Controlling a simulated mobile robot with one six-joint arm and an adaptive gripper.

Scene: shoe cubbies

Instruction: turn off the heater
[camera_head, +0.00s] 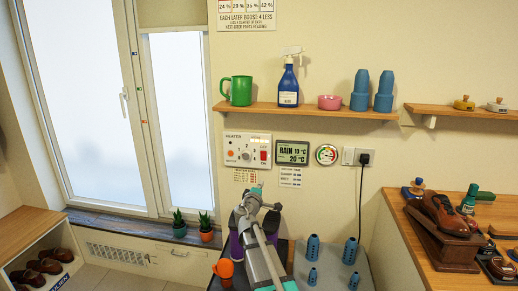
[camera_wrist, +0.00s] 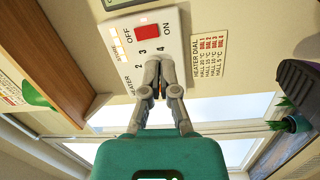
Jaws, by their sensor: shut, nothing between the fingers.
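The heater panel (camera_head: 247,149) is a white plate on the wall below the shelf. In the head view it has an orange knob or lamp on its left, a dial in the middle and a red switch (camera_head: 263,155) on its right. In the wrist view the panel (camera_wrist: 125,62) shows "OFF", "ON" and numbers, and its red switch (camera_wrist: 147,31) lies above my fingertips. My gripper (camera_wrist: 161,62) is shut and empty, with its fingers in front of the panel's middle. They hide the dial; contact is unclear. In the head view my gripper (camera_head: 259,187) shows below the panel.
A wooden shelf (camera_head: 310,110) above holds a green mug (camera_head: 237,91), a blue spray bottle (camera_head: 288,84), a pink bowl (camera_head: 330,102) and blue cups. A weather display (camera_head: 292,153) and a plugged-in black cord (camera_head: 361,195) are to the right. Potted plants (camera_head: 206,229) stand lower left.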

